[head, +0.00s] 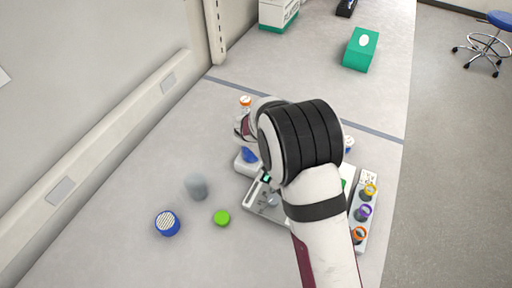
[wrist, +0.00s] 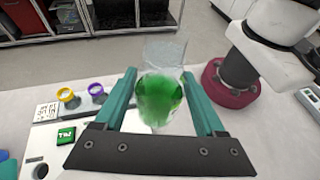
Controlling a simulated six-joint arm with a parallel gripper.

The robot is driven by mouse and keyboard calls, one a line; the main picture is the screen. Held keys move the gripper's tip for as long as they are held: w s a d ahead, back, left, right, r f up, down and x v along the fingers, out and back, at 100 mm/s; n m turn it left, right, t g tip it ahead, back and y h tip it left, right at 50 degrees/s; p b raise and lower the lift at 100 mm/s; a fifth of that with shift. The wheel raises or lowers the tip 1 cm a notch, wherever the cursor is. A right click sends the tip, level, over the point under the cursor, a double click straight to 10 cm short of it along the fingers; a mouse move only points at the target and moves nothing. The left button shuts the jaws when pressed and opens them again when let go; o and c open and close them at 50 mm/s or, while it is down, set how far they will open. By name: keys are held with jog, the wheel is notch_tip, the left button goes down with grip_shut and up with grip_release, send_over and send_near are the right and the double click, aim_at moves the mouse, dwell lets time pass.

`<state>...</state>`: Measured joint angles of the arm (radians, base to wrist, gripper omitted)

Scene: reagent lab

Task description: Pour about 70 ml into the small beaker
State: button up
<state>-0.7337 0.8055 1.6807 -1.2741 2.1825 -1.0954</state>
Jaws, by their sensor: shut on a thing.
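My gripper (wrist: 158,82) is shut on a clear glass vessel (wrist: 160,98) holding bright green liquid, seen between the teal fingers in the wrist view. The vessel's clear upper part extends above the liquid. In the head view my arm hides the fingers and the held vessel. A small translucent grey cup (head: 196,187) stands on the bench left of my arm. It looks like a small beaker, but I cannot tell for certain or see any contents.
A green cap (head: 222,217) and a blue-rimmed round item (head: 167,223) lie near the cup. A rack (head: 362,236) of colour-capped vials stands right of my arm. An orange-capped bottle (head: 245,100) and green box (head: 360,49) are farther back. The left bench is mostly clear.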

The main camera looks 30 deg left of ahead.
jog(key=s+a+f+m+g+y, duration=0.4)
jog(key=s+a+m+g+y, duration=0.65)
jog(key=s+a, duration=0.55)
jog(key=w+a+f+m+t+y, duration=0.1)
jog(key=w+a+m+t+y, duration=0.1)
jog(key=a+m+t+y, duration=0.2)
jog(key=w+a+m+t+y, duration=0.3)
jog(key=a+m+t+y, duration=0.2)
jog(key=a+m+y, duration=0.5)
jog(key=shift+a+f+m+y, duration=0.4)
jog(key=shift+a+m, duration=0.25)
jog(key=shift+m, duration=1)
jog(key=shift+w, duration=0.1)
jog(key=shift+w+m+g+y, duration=0.3)
jog(key=shift+m+g+y, duration=0.45)
jog(key=shift+m, duration=1.1)
jog(key=shift+w+m+g+y, duration=0.4)
jog(key=shift+m+g, duration=0.7)
jog(key=shift+m, duration=0.7)
jog(key=shift+w+m+g+y, duration=0.25)
jog(key=shift+m+g+y, duration=0.5)
jog(key=shift+m, duration=1.1)
